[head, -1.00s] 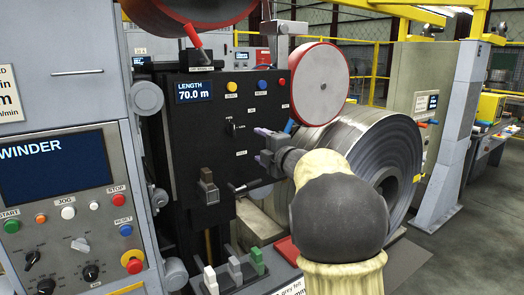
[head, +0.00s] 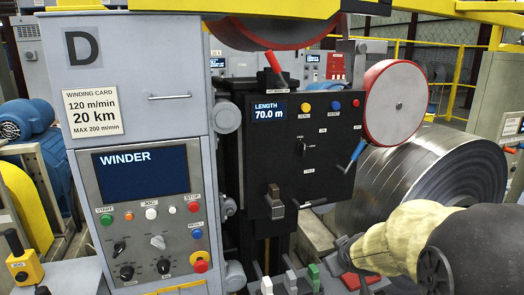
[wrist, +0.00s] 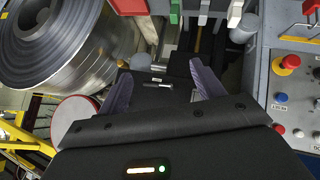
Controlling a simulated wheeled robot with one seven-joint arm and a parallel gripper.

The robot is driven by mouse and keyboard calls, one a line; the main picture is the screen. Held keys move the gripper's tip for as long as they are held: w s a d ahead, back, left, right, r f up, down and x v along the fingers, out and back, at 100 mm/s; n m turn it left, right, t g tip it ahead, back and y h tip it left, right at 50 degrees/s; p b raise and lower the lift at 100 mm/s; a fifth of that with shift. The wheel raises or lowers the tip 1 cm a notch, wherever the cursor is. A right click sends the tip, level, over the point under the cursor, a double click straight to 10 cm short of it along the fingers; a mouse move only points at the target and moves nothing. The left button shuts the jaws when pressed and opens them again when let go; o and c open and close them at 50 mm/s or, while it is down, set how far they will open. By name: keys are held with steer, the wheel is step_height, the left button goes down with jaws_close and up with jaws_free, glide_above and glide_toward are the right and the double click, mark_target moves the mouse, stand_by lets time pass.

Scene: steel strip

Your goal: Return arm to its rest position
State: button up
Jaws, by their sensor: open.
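My arm, with a cream sleeve (head: 405,235) and dark joints, lies at the lower right of the head view, in front of the steel coil. My gripper (wrist: 160,86) shows in the wrist view with its two purple-grey fingers apart and nothing between them. In the head view the gripper end lies low, near the red block beside the levers, and is mostly hidden by the arm. The black length panel (head: 310,150) reads 70.0 m and stands behind and left of the arm.
The winder cabinet (head: 140,60) with its buttons fills the left. The steel coil (head: 420,180) stands behind my arm. Green, white and grey levers (head: 290,280) stand at the bottom, close to the gripper. A red-rimmed wheel (head: 393,102) hangs above the coil.

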steer(key=s+a+f+m+g+p, duration=0.1)
steer(key=s+a+f+m+g, duration=0.1)
steer(key=s, duration=0.7)
steer(key=s+a+f+m+g+y+p, duration=0.1)
steer(key=s+a+f+m+g, duration=0.1)
steer(key=s, duration=0.7)
steer(key=shift+a+f+m+g+p, duration=0.35)
steer(key=shift+a+f+g, duration=0.35)
steer(key=shift+g, duration=0.5)
steer(key=shift+d, duration=0.1)
